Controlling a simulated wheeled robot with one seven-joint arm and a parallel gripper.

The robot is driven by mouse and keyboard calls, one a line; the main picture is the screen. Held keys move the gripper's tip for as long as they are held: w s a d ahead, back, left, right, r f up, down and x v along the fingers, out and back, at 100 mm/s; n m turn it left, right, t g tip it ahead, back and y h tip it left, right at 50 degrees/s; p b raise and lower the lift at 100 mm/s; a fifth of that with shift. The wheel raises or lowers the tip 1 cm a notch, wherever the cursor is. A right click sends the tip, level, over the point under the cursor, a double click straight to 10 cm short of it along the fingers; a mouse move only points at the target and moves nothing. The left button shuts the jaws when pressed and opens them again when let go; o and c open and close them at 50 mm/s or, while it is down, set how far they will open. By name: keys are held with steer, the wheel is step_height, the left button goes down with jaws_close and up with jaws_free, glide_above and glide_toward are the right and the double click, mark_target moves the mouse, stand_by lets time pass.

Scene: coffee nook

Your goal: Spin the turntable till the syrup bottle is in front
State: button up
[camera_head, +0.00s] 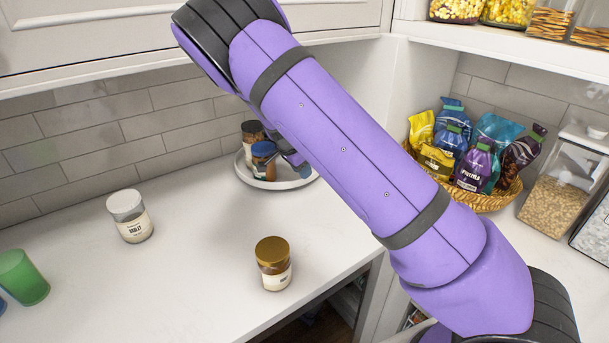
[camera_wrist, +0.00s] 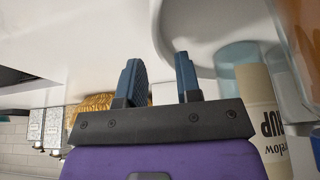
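The white round turntable (camera_head: 243,178) stands near the back wall in the head view, partly hidden by my arm. It carries a dark-lidded jar (camera_head: 252,133) and a blue-lidded jar (camera_head: 264,160). Its pale curved rim (camera_wrist: 168,50) shows in the wrist view. There, a bottle with a cream label (camera_wrist: 265,110) stands at the right; upside-down letters ending in "UP" fit the syrup bottle. My gripper (camera_wrist: 160,72) has its two blue fingers apart, with the rim close by their tips; contact cannot be told. In the head view my arm hides most of the gripper.
A gold-lidded jar (camera_head: 273,264) and a white-labelled jar (camera_head: 130,217) stand on the white counter, with a green cup (camera_head: 22,278) at the left. A basket (camera_head: 487,200) of snack bags is at the right. The counter between the jars is clear.

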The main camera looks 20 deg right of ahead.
steer(key=v, duration=0.7)
steer(key=shift+a+r, duration=0.2)
steer(key=shift+r, duration=0.1)
steer(key=shift+f, duration=0.1)
steer(key=d+f, duration=0.1)
steer(key=f, duration=0.1)
steer(key=d+f+n+g+y, duration=0.1)
steer(key=d+f+g, duration=0.1)
steer(key=d+f, duration=0.1)
steer(key=shift+d+f+n+y, duration=0.1)
steer(key=shift+f+n+y, duration=0.2)
steer(key=shift+n+y, duration=0.1)
steer(key=shift+d, duration=0.2)
steer(key=w+d+r+n+t+y, duration=0.1)
steer(key=w+d+r+n+y, duration=0.1)
steer(key=w+d+r+n, duration=0.3)
steer(key=f, duration=0.3)
steer(key=s+a+f+m, duration=0.1)
steer(key=f, duration=0.2)
steer(key=s+f+m, duration=0.1)
steer(key=f, duration=0.2)
steer(key=shift+s+a+f, duration=0.2)
steer(key=shift+f, duration=0.1)
